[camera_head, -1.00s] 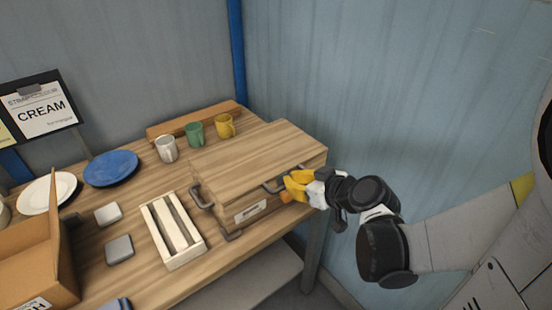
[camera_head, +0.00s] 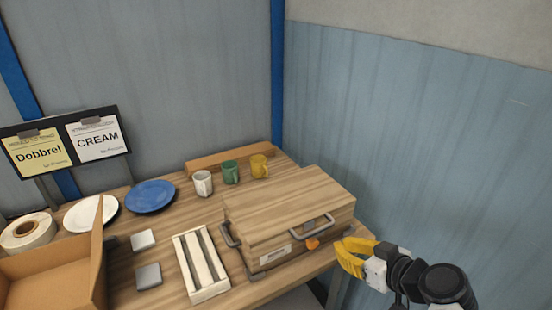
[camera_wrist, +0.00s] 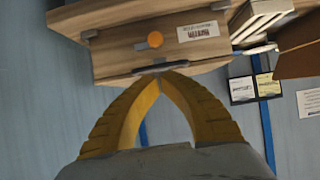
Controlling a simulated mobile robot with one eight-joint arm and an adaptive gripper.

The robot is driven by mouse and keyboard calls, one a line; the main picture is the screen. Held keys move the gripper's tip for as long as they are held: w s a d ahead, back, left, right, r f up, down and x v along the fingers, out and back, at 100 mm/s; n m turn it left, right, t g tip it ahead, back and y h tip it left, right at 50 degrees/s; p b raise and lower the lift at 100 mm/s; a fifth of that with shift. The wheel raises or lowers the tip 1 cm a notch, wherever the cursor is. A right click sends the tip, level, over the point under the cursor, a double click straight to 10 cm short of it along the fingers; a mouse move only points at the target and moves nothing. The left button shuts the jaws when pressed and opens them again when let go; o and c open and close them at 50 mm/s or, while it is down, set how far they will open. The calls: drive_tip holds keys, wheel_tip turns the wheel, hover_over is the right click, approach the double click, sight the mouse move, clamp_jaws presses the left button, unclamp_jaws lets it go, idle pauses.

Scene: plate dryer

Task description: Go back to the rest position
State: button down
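My gripper (camera_head: 348,258) is just off the right front of the closed wooden box (camera_head: 270,217), apart from its front handle (camera_head: 312,228). In the wrist view my yellow fingers (camera_wrist: 165,76) arch together and their tips meet, with nothing seen held between them. The wrist view is upside down and shows the box front (camera_wrist: 120,50) with an orange knob (camera_wrist: 155,40), a label and a dark handle (camera_wrist: 155,67) close beyond the fingertips. The lid lies flat on the box.
On the table are a cream slatted rack (camera_head: 203,270), white plate (camera_head: 85,215), blue plate (camera_head: 150,197), three mugs (camera_head: 230,172), two small grey blocks and an open cardboard box (camera_head: 60,270). Blue walls stand behind and at right. The space right of the table looks clear.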

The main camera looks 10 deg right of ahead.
drive_tip(key=s+a+r+m+g+h, duration=0.3)
drive_tip(key=s+a+r+g, duration=0.1)
drive_tip(key=s+a+r, duration=0.1)
drive_tip(key=shift+s+a+r+m+h, duration=0.25)
drive_tip(key=shift+s+r+m+h, duration=0.05)
drive_tip(key=shift+s+r+h, duration=0.1)
idle(1.9)
